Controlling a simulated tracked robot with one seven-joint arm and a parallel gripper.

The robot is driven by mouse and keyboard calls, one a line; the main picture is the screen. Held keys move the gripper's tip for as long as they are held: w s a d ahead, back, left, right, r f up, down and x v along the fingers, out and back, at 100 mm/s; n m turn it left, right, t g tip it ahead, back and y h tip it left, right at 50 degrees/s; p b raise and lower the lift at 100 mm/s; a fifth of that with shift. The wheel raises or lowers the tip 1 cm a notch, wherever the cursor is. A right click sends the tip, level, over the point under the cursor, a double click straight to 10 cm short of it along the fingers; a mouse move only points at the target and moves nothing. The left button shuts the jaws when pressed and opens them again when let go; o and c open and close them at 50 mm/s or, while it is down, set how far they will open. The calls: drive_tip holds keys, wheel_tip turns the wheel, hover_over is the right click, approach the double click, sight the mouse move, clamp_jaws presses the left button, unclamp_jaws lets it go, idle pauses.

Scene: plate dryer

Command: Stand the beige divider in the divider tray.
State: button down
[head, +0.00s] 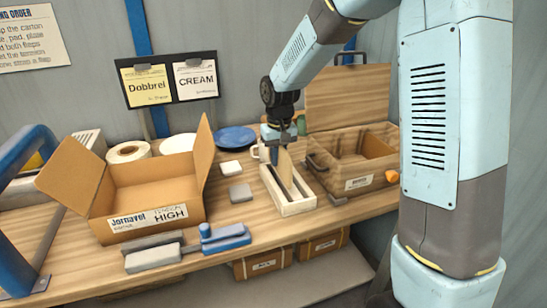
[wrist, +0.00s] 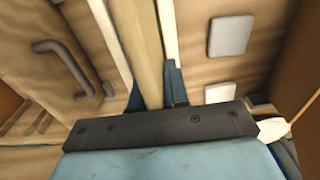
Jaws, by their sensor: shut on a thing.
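The divider tray (head: 293,210) is a pale, narrow wooden tray with slots on the workbench. The beige divider (head: 286,170) is a thin flat board, upright at the tray, with its lower part between the tray's long sides. I cannot tell whether its bottom edge touches the tray floor. My gripper (head: 280,143) is above the tray, shut on the divider's upper part. In the wrist view the divider (wrist: 146,45) runs up from between the blue fingers (wrist: 155,92), with a pale tray side (wrist: 168,30) on each side of it.
An open wooden box (head: 358,184) with a raised lid stands close right of the tray. An open carton (head: 150,190) stands at left. Two grey-white pads (head: 240,193) lie left of the tray. A blue-handled tool (head: 225,238) lies in front; a blue plate (head: 235,137) is behind.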

sight(278, 172)
drive_tip(key=shift+f, duration=2.85)
drive_tip(key=shift+s+f, duration=0.1)
drive_tip(key=shift+f, duration=0.05)
drive_tip(key=shift+s+f, duration=0.15)
drive_tip(key=c, duration=1.5)
unclamp_jaws()
drive_tip(key=shift+o, duration=2.1)
drive_tip(key=shift+r, duration=0.25)
wheel_tip(278, 172, up, 13)
drive_tip(key=shift+d+r, duration=0.1)
drive_tip(key=shift+r, duration=0.1)
drive_tip(key=shift+s+r, duration=0.1)
drive_tip(key=shift+r, duration=0.15)
